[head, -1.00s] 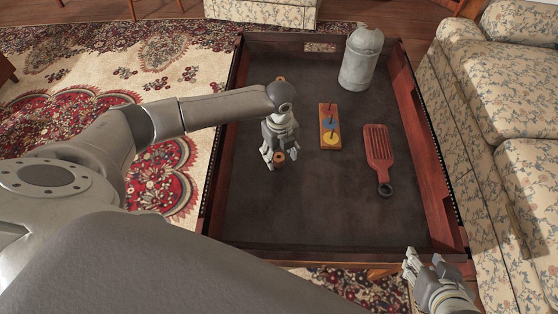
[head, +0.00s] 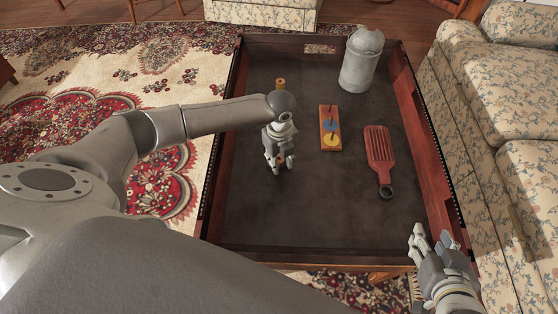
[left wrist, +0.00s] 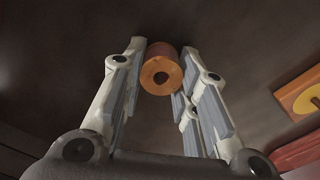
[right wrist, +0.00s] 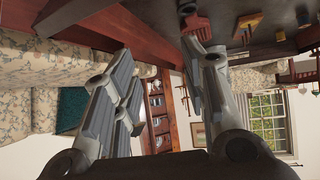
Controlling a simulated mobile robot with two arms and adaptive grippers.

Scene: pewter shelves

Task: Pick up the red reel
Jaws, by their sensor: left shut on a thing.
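The red reel (left wrist: 162,72) shows in the left wrist view as a short reddish-brown spool with an orange-brown end and a dark centre hole. It sits between the fingertips of my left gripper (left wrist: 160,66), which is shut on it. In the head view my left gripper (head: 278,164) points down over the dark tray floor and mostly hides this reel. I cannot tell whether the reel touches the floor. My right gripper (head: 432,243) is open and empty at the tray's near right corner; its spread fingers (right wrist: 160,85) show in the right wrist view.
Another, yellowish-brown reel (head: 280,84) stands farther back in the dark tray-topped table (head: 320,218). The front of the tray is clear. A sofa (head: 515,120) stands at right.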

